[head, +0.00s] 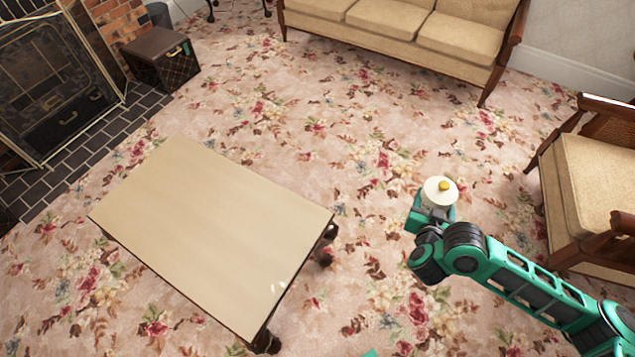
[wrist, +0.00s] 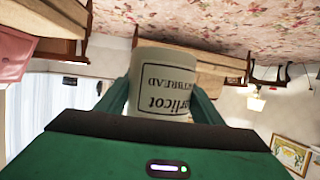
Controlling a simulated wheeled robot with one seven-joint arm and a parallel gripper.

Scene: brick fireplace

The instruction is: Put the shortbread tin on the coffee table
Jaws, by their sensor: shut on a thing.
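The shortbread tin (head: 438,193) is a small cream-white cylinder with a yellow knob on its lid. The coffee table has a bare, pale rectangular top and dark legs.
A beige sofa (head: 400,22) stands at the back and a wooden armchair (head: 590,185) at the right. A brown box (head: 160,58) sits near the fireplace screen (head: 55,90) at the upper left. Open floral carpet (head: 320,130) lies between the table and the sofa.

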